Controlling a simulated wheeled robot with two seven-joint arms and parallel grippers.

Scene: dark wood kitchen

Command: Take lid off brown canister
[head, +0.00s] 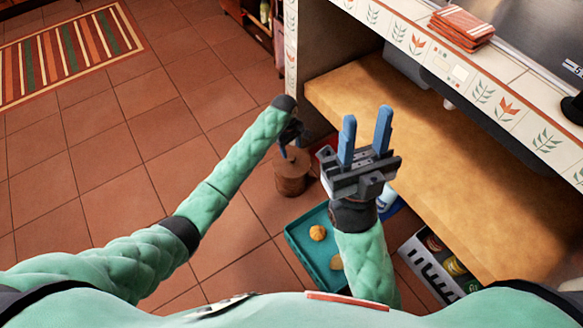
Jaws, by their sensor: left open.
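A round brown canister (291,184) stands upright on the tiled floor near the middle of the head view. Its top, where the lid (291,165) sits, is partly covered by my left gripper. My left gripper (289,150) points down at the canister's top, with its blue fingers open. I cannot tell whether the fingers touch the lid. My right gripper (366,120) is open and empty to the right of the canister, its two blue fingers pointing up the picture and apart.
A teal tray (299,238) with small food items is on the floor below the canister. A white slotted crate (428,270) with jars is at lower right. A wooden shelf (440,150) under the tiled counter (455,65) fills the right.

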